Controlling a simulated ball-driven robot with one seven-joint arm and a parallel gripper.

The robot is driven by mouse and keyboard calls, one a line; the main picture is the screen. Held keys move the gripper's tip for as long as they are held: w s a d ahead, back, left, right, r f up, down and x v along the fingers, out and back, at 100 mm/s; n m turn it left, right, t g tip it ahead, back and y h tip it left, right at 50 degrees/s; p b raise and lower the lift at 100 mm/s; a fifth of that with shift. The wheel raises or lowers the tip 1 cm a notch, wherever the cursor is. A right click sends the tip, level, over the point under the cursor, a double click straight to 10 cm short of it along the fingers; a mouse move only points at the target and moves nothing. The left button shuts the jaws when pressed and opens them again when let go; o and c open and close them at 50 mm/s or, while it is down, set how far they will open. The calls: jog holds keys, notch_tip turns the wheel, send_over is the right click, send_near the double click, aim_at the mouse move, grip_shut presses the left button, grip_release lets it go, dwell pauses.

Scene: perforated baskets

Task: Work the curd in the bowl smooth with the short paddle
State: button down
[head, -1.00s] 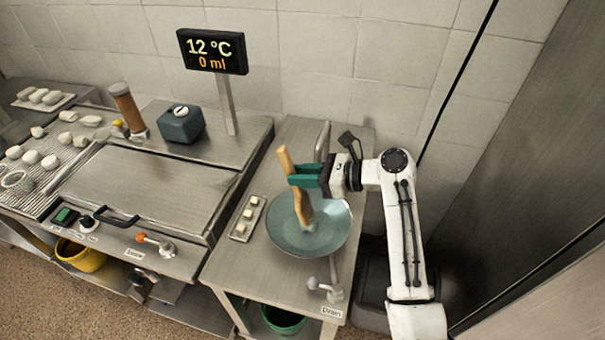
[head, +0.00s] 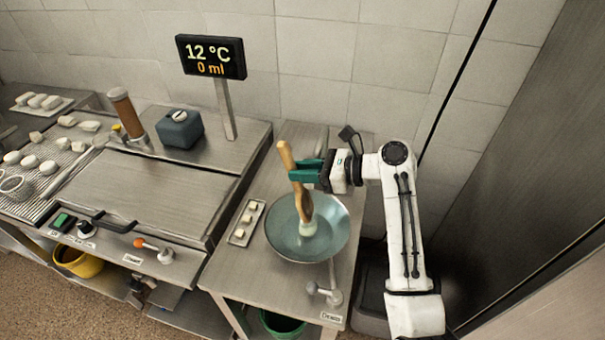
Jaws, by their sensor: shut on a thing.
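The bowl (head: 335,239) is a wide, shallow blue-grey dish on the right-hand steel table. The short wooden paddle (head: 286,156) stands nearly upright in it, its top leaning slightly left. My gripper (head: 304,172), with green fingers, is shut around the paddle's upper part from the right, above the bowl. A small pale lump, seemingly the curd (head: 309,229), sits at the paddle's lower end near the bowl's middle. The paddle's tip is hidden at the lump, and the curd's texture is too small to judge.
A small tray (head: 237,236) with pale pieces lies left of the bowl. A drain lever (head: 324,293) stands in front of it. A display (head: 212,57) reads 12 °C and 0 ml. A lidded steel vat (head: 150,186) and perforated draining tray (head: 45,205) are left.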

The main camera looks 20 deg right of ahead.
aim_at(287, 147)
jog(key=shift+r, duration=3.8)
jog(key=shift+s, duration=0.1)
